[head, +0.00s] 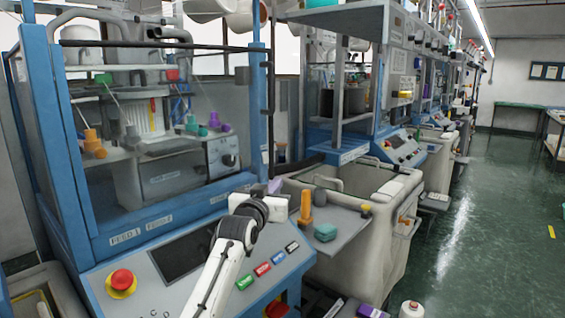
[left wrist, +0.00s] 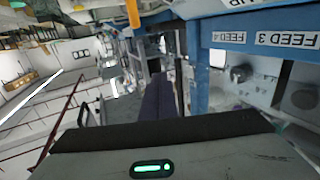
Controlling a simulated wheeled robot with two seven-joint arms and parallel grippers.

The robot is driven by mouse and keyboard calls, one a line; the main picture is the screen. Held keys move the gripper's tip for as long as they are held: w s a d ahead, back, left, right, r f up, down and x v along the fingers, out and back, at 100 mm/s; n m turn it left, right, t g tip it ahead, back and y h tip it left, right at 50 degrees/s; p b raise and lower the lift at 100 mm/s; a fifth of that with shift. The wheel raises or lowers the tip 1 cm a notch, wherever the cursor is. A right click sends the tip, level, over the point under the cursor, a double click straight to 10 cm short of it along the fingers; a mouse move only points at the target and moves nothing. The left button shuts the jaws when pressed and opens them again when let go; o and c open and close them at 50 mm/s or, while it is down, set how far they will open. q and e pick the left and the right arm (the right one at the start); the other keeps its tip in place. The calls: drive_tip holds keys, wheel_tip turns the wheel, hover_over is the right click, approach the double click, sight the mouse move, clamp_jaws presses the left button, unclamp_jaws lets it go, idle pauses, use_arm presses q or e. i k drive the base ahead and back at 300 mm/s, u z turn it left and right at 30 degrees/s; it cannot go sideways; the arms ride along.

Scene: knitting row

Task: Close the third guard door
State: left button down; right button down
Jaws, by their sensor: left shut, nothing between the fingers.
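My left arm rises from the bottom of the head view, and its gripper (head: 275,187) is beside the right end of the nearest machine's control panel. Its dark purple fingers (left wrist: 158,100) are shut and empty in the left wrist view. The nearest machine has a clear guard panel (head: 215,90) in a blue frame with a dark upright handle (head: 268,100) on its right edge; labels read FEED 1 and FEED 2. A second machine (head: 340,20) stands beyond it, with further machines (head: 400,70) behind. I cannot tell which door is the third or how it stands. My right gripper is not in view.
A cream bin (head: 365,215) and a grey shelf (head: 345,228) with an orange cone and teal item stand right of the gripper. A red stop button (head: 122,280) is on the panel. The green aisle floor (head: 490,200) at right is clear.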

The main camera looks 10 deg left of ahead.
sight(58, 65)
drive_tip(key=i, duration=0.15)
drive_tip(key=z, duration=3)
drive_tip(key=k, duration=0.2)
drive_tip(key=u, duration=1.95)
drive_tip(key=i, duration=0.55)
drive_tip(key=u, duration=0.05)
